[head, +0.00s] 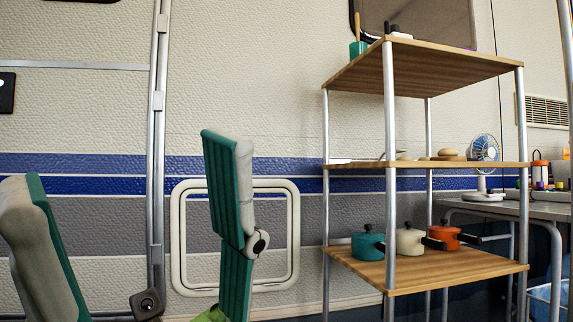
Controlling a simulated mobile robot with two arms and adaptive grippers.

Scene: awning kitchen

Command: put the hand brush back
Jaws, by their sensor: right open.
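I cannot make out the hand brush for certain in the head view. My right gripper (127,170) rises close to the camera at the lower left. Its two teal and cream fingers stand wide apart, with only the wall and a metal rail seen between their upper parts. A small bright green patch (209,315) shows at the bottom edge beside the right-hand finger; I cannot tell what it is. My left gripper is not in view.
A wooden shelf unit (432,72) with metal posts stands to the right. Teal (368,244), cream (410,240) and orange (445,237) pots sit on its lower board. A fan (485,150) stands behind, by a grey table (535,209). A hatch (290,240) is in the wall.

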